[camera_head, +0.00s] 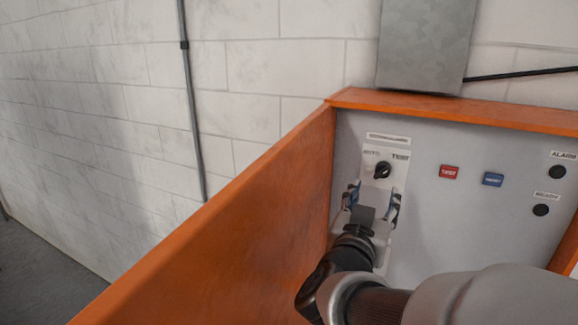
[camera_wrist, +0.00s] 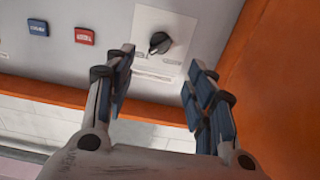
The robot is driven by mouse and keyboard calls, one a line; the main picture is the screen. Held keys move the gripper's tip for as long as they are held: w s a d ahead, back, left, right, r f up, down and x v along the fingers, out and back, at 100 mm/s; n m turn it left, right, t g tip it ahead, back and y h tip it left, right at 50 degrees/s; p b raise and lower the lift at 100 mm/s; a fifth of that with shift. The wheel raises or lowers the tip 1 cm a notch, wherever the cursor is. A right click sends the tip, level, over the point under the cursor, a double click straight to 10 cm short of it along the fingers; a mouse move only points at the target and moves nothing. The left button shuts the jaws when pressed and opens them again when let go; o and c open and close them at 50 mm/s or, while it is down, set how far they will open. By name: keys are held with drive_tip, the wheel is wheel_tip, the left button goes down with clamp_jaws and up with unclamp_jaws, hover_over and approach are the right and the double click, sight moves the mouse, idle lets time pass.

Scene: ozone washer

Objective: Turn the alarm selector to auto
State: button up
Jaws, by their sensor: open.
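The alarm selector is a small black rotary knob (camera_head: 382,170) on a white label plate (camera_head: 399,151) at the panel's left side. The plate carries words at the knob's upper left and upper right; the right one looks like TEST, the left one is faint. The knob also shows in the wrist view (camera_wrist: 159,42), ahead of the fingers. My gripper (camera_head: 372,198) is open and empty, just below the knob in the head view. In the wrist view my gripper (camera_wrist: 158,68) has its two fingers apart, with the knob beyond the gap between their tips, not touching.
A red button (camera_head: 449,172) and a blue button (camera_head: 493,179) sit right of the knob. Two black round fittings, labelled ALARM (camera_head: 557,172) and READY (camera_head: 541,210), are farther right. An orange side wall (camera_head: 250,220) stands close left of my gripper; an orange top edge (camera_head: 450,106) overhangs.

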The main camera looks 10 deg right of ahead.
sight(381, 175)
drive_tip(key=p+x, duration=0.1)
drive_tip(key=x, duration=1)
drive_tip(key=shift+w+d, duration=0.2)
drive_tip(key=shift+w, duration=0.05)
